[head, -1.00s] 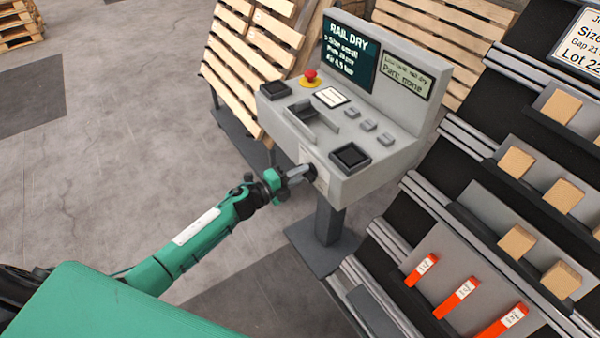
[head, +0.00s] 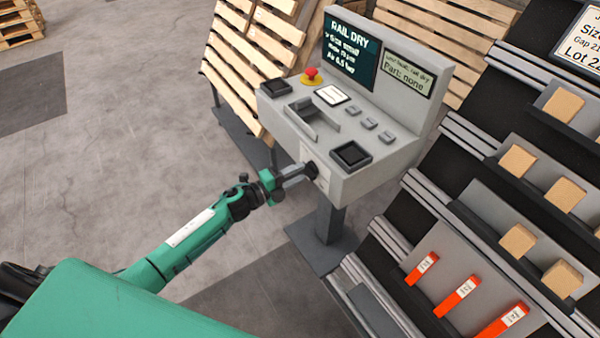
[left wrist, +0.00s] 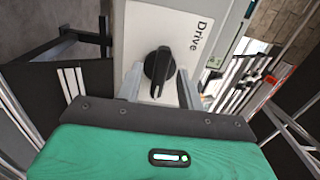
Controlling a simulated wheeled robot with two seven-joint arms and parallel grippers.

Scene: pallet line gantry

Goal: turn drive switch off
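The drive switch is a black rotary knob (left wrist: 159,68) on a white plate (left wrist: 150,25) lettered "Drive". In the left wrist view the knob's bar is slightly tilted, with a small pale mark near its lower end. In the head view the knob (head: 311,171) is on the front face of the grey control console (head: 375,178). My left gripper (head: 298,174) is close in front of it. In the left wrist view its two fingers (left wrist: 159,86) are apart, one on each side of the knob, with gaps visible. Whether the tips reach past the knob is unclear. My right gripper is out of view.
The console carries a red stop button (head: 311,76), small grey buttons (head: 370,124), black trays (head: 350,155) and a "RAIL DRY" screen (head: 350,48). A sloped rack with wooden blocks (head: 517,161) and orange parts (head: 456,297) stands right. Pallets (head: 255,55) lean behind. Floor at left is clear.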

